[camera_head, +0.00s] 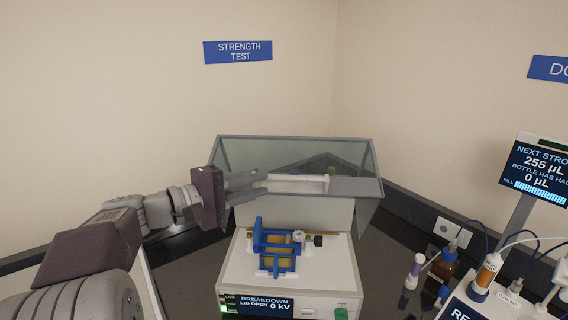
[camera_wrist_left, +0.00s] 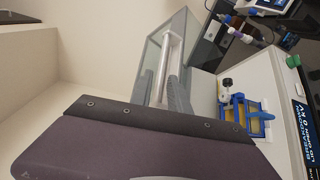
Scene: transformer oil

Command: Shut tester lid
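The tester (camera_head: 290,285) is a white box whose display reads "BREAKDOWN, LID OPEN, 0 kV". Its clear, grey-tinted lid (camera_head: 235,152) stands raised at the back, and it also shows in the left wrist view (camera_wrist_left: 182,32). A pale handle bar (camera_head: 300,184) runs across the lid's front. My left gripper (camera_head: 266,182) is at the left end of this bar, its fingers apart. In the left wrist view the bar (camera_wrist_left: 168,58) runs up from between the fingers; whether they touch it is unclear. A blue-framed test cell (camera_head: 278,250) sits in the open tester. My right gripper is not in view.
The dark counter left of the tester looks clear.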

